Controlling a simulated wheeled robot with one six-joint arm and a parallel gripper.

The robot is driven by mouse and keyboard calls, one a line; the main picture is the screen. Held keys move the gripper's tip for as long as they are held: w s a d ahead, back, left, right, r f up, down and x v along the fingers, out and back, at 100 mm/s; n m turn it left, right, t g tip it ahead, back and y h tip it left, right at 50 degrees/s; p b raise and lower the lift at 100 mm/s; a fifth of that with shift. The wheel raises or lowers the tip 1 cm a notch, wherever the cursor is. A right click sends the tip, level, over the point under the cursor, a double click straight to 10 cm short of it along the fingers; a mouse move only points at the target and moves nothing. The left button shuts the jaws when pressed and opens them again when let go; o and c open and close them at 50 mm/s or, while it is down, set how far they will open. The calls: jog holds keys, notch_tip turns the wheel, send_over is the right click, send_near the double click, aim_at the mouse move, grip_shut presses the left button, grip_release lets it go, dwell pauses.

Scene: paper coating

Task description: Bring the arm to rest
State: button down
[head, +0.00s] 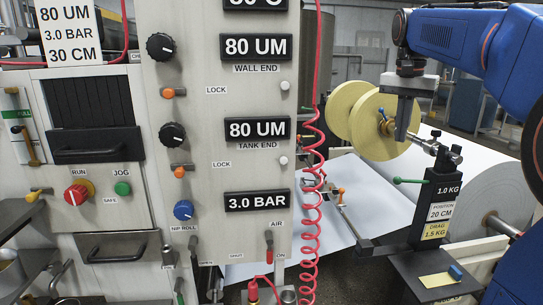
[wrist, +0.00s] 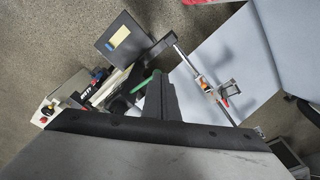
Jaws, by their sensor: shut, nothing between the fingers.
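My blue arm reaches in from the upper right of the head view. My gripper (head: 403,138) points down, its fingers shut and empty. It shows in front of the yellow discs (head: 372,122), close to the metal shaft fitting (head: 430,147) in the picture; I cannot tell whether they touch. In the wrist view my gripper (wrist: 160,78) is a dark shut pair of fingers, with a green lever (wrist: 145,85) showing beside it.
A black stand (head: 433,192) with weight and position labels rises below my gripper. A white paper roll (head: 470,185) lies behind it. The control panel (head: 180,250) with knobs and a red coiled hose (head: 312,190) fill the left and middle. Grey floor (wrist: 60,40) shows in the wrist view.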

jog(key=s+a+f+n+t, duration=0.2)
jog(key=s+a+f+n, duration=0.2)
jog(key=s+f, duration=0.9)
jog(key=s+a+f+n+t, duration=0.2)
jog(key=s+a+f+n, duration=0.3)
jog(key=s+f, duration=0.9)
jog(key=a+f, duration=0.2)
jog(key=a, duration=0.1)
jog(key=shift+y, duration=0.4)
